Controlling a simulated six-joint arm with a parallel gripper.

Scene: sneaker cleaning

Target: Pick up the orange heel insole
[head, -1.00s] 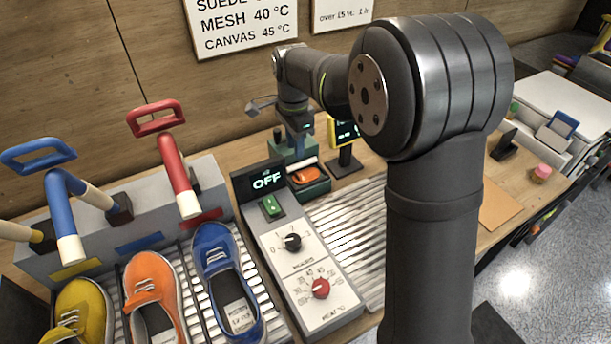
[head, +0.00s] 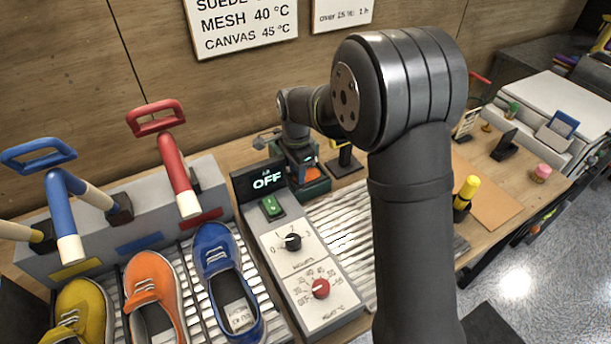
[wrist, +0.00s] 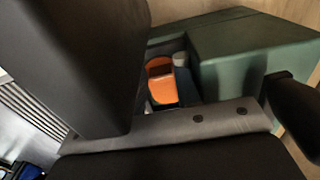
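The orange heel insole (head: 312,174) lies in a green box (head: 322,188) at the back of the bench, partly hidden by my arm in the head view. In the wrist view the orange insole (wrist: 161,88) lies in the green box (wrist: 245,55), between a dark finger on the left and a smaller one on the right. My gripper (wrist: 200,90) is open, with its fingers wide apart and nothing between them that I can see held. In the head view my gripper (head: 303,160) is low over the box; contact cannot be told.
A control panel with an OFF display (head: 267,181) stands just left of the box. A small yellow-framed display (head: 345,158) stands close on its right. A ribbed metal rack (head: 340,235) lies in front. Shoes, including a blue one (head: 228,280), are at the front left.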

